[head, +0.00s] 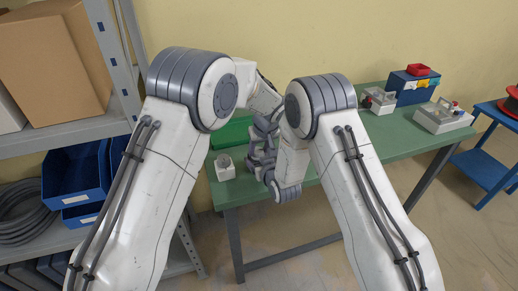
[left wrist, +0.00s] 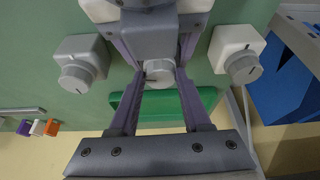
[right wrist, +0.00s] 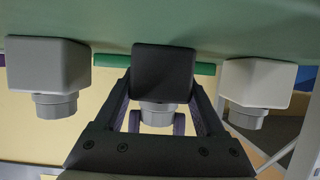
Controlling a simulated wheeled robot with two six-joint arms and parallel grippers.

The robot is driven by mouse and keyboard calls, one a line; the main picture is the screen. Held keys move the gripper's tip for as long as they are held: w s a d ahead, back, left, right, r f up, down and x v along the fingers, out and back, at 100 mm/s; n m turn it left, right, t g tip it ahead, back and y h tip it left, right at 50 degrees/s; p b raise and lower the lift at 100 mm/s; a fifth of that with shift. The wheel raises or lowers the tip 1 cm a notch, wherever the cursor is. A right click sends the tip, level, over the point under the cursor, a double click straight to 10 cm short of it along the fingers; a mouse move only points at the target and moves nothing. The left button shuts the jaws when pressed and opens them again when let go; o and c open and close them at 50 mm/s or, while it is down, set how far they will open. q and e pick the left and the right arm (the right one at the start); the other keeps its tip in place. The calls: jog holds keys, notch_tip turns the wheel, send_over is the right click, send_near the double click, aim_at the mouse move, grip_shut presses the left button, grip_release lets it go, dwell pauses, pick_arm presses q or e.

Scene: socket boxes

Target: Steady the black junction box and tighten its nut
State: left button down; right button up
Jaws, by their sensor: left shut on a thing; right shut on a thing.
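The black junction box (right wrist: 163,72) stands in the middle of a row of boxes on the green table, seen in the right wrist view. Its grey nut (right wrist: 156,113) sticks out from one face. My right gripper (right wrist: 163,88) is shut on the box, one finger on each side. My left gripper (left wrist: 158,74) is shut around the nut, which also shows in the left wrist view (left wrist: 160,71). The purple left fingertips flank the nut in the right wrist view. In the head view my grippers overlap and the black box is hidden.
A grey box (right wrist: 48,65) and an off-white box (right wrist: 258,82), each with a grey nut, stand close on either side. A green bin (head: 232,132) is nearby. A blue box (head: 408,88) and light fixtures are farther right. The table (head: 350,145) is clear between.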

pick_arm(q)
jog(key=m, duration=0.2)
jog(key=m+h, duration=0.1)
jog(key=m, duration=0.1)
jog(key=shift+a+h, duration=0.3)
jog(key=m, duration=0.1)
jog(key=m+h, duration=0.1)
jog(key=m, duration=0.1)
jog(key=shift+a+m, duration=0.2)
jog(key=shift+m, duration=0.1)
jog(key=m, duration=0.1)
jog(key=m+h, duration=0.1)
jog(key=m, duration=0.1)
jog(key=shift+w+a+m+g+h, duration=0.1)
jog(key=shift+a+m+g+h, duration=0.05)
jog(key=shift+m+g+h, duration=0.15)
jog(key=shift+w+a+m+g+h, duration=0.1)
jog(key=shift+m+g+h, duration=0.2)
jog(key=shift+m, duration=0.85)
jog(key=shift+w+a+m+g+h, duration=0.1)
jog(key=shift+m+g+h, duration=0.2)
jog(key=shift+m, duration=0.85)
jog(key=shift+c, duration=1.7)
grip_release()
